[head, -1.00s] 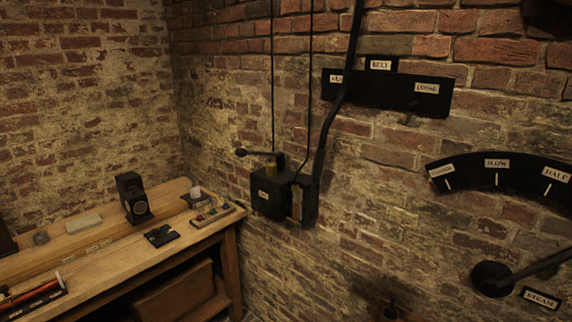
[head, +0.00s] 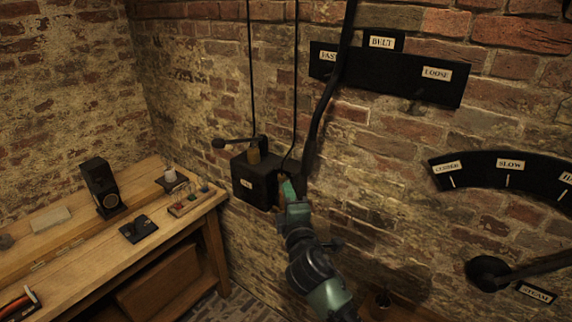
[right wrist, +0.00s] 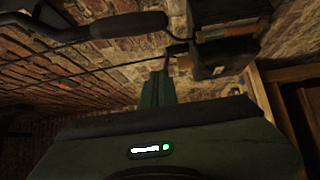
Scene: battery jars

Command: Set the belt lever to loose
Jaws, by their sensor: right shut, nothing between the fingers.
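The belt lever (head: 330,95) is a long dark bar on the brick wall. It crosses the left part of the black belt plate (head: 395,75), just right of the label reading FAST (head: 328,56). The LOOSE label (head: 437,73) is on the plate's right part, clear of the bar. The bar's lower end is beside the black box and partly hidden by my right arm. My green right gripper (head: 284,184) is shut and empty near that lower end; I cannot tell if it touches. Its fingers also show in the right wrist view (right wrist: 157,88). My left gripper is not in view.
A black wall box (head: 255,180) with a ball-ended handle (head: 219,143) is just left of my right gripper. A wooden bench (head: 150,225) with small items stands at the left.

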